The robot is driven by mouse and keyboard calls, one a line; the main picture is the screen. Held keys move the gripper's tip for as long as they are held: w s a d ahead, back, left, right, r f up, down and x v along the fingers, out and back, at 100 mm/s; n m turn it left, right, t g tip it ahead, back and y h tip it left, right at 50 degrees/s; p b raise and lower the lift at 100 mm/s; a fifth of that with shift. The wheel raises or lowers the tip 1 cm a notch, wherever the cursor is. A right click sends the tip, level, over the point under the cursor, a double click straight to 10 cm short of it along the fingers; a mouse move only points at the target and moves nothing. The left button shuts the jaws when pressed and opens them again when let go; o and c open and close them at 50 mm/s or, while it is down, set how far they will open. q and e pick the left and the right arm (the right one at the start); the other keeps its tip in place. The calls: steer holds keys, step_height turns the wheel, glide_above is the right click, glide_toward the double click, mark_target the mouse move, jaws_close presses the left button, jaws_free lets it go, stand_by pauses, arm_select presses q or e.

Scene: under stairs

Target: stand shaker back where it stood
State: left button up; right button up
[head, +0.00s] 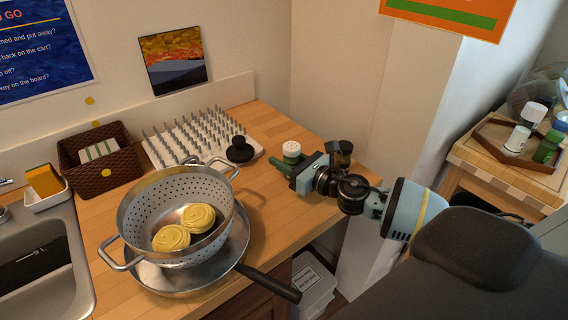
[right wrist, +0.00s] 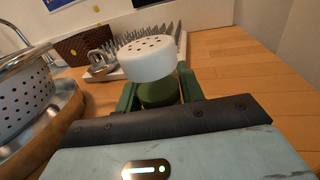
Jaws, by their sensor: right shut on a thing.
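The shaker (head: 291,150) has a white cap with holes and a green body. My right gripper (head: 286,166) is shut on it near the back right of the wooden counter. In the right wrist view the shaker's white cap (right wrist: 146,59) stands above the green fingers of my right gripper (right wrist: 158,92), which close on the body from both sides. The cap faces up. Its base is hidden, so I cannot tell whether it touches the counter. My left gripper is not in view.
A steel colander (head: 133,215) with yellow pasta nests stands in a pan (head: 234,243) on the counter (head: 262,215). A spiked white rack (head: 160,155), a black knobbed object (head: 240,150) and a basket (head: 75,180) stand behind. At right, a wooden tray (head: 487,140) holds several containers.

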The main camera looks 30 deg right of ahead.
steer(key=shift+f, duration=0.8)
steer(key=shift+r, duration=0.2)
steer(key=shift+f, duration=0.15)
steer(key=o, duration=1.3)
